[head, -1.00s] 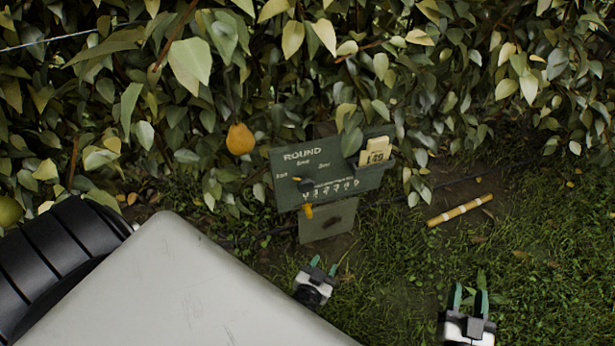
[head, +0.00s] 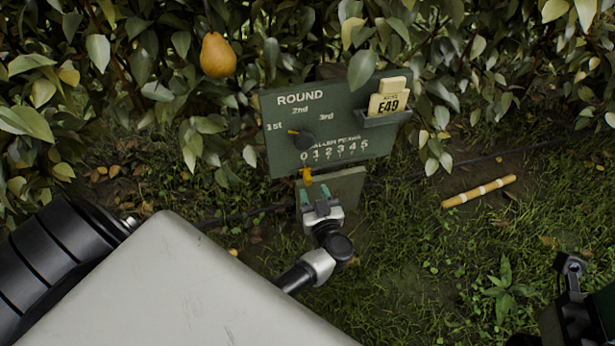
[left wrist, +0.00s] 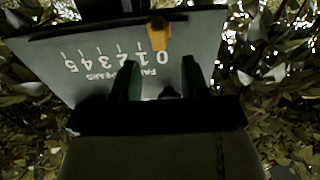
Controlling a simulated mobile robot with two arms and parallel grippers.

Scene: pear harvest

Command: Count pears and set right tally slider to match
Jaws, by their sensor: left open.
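The dark green tally board (head: 275,150) stands before the hedge, with a 0 to 5 scale along its lower edge. Its orange slider tab (head: 307,177) hangs at the 0 end; the tab also shows in the left wrist view (left wrist: 159,35), by the 0. My left gripper (head: 315,192) is open just below the tab, its fingers pointing at the board. In the left wrist view the gripper (left wrist: 160,70) has the tab beyond its fingertips, apart from them. A yellow-orange pear (head: 218,55) hangs in the hedge at upper left.
A round selector knob (head: 302,139) sits above the scale, among 1st, 2nd and 3rd. Cards marked E49 (head: 388,104) stand in a holder at the board's right. A banded stick (head: 479,191) lies on the grass. A small yellow thing (head: 233,252) lies on the ground.

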